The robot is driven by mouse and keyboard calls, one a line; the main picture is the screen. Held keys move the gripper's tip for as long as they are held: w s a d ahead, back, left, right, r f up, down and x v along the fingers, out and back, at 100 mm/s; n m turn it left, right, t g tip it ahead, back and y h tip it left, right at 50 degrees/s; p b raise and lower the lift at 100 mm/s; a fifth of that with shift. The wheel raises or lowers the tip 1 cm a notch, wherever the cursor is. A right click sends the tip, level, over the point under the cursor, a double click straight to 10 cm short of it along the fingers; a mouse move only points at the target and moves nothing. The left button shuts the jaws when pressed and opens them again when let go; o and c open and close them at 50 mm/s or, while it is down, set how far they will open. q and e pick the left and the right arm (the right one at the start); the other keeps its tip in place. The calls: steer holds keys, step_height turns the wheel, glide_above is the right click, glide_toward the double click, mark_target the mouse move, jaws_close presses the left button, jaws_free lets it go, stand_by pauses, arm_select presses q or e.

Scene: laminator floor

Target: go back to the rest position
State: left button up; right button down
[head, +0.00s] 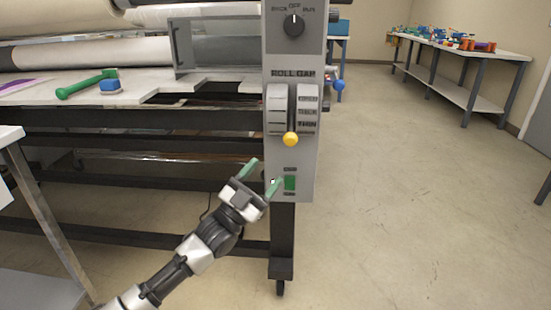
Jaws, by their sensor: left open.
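My left gripper (262,177) comes in from the lower left and is open, with its two green fingertips apart and nothing between them. It is in front of the lower part of the laminator's grey control panel (291,150). One fingertip is close to or over a green switch (290,184) on that panel; I cannot tell whether they touch. Above it are the roll gap lever with a yellow knob (290,139) and a black rotary knob (293,25) with its pointer up towards OFF. My right gripper is not in view.
A green-handled tool (87,84) and a blue block (110,86) lie on the laminator's white table (150,84). A light table (15,220) stands close at the left. A workbench with coloured items (470,52) is at the back right. The floor (400,220) at the right is clear.

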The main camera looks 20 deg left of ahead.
arm_select(q)
steer(key=shift+s+a+f, duration=0.2)
steer(key=shift+s+f, duration=0.05)
steer(key=shift+s, duration=0.1)
